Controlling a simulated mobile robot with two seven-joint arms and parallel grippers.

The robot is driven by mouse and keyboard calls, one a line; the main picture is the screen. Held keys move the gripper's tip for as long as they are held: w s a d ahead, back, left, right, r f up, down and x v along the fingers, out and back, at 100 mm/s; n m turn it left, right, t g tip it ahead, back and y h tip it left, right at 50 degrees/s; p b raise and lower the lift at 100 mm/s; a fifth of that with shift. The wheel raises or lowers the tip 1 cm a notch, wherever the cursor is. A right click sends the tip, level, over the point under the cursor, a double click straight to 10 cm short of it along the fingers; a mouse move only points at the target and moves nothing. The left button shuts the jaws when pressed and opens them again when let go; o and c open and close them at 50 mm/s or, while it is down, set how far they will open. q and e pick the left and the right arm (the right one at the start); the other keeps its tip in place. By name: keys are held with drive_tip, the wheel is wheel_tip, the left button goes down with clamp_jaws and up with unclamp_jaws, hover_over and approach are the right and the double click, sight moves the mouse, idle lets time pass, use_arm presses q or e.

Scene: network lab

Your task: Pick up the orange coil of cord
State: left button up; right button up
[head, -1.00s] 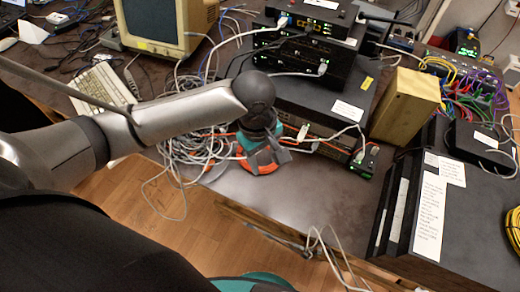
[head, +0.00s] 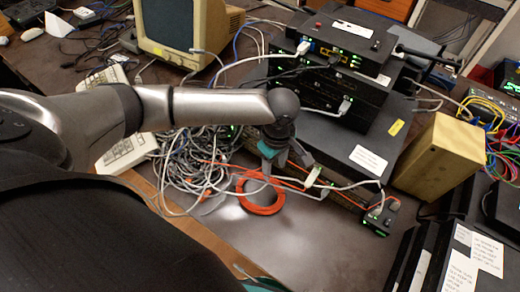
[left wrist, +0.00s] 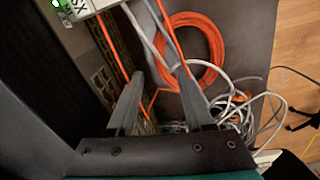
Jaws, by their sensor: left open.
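The orange coil of cord (head: 262,210) lies flat on the dark table top, beside a tangle of grey cables. In the left wrist view the coil (left wrist: 219,50) is a ring past the fingertips, toward the upper right. My left gripper (head: 288,163) is open and stands just behind and to the right of the coil, near the stacked devices. In the left wrist view its two fingers (left wrist: 160,76) are spread apart, with cables beyond them and the coil not clasped. The coil's far edge is partly hidden in the head view.
Grey cables (head: 190,165) are heaped left of the coil. Stacked network devices (head: 335,75) stand behind, with white and orange cables in front. The table (head: 310,240) in front is bare.

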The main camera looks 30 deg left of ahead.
sight(273, 181)
use_arm(q)
wheel_tip(273, 181, down, 2)
drive_tip(key=shift+f, duration=0.1)
wheel_tip(273, 181, down, 4)
drive_tip(key=shift+f+b, duration=0.2)
drive_tip(key=shift+b, duration=0.8)
use_arm(e)
drive_tip(key=shift+w+f, duration=0.8)
drive_tip(key=shift+f, duration=0.3)
use_arm(q)
clamp_jaws()
use_arm(e)
drive_tip(key=shift+s, duration=0.15)
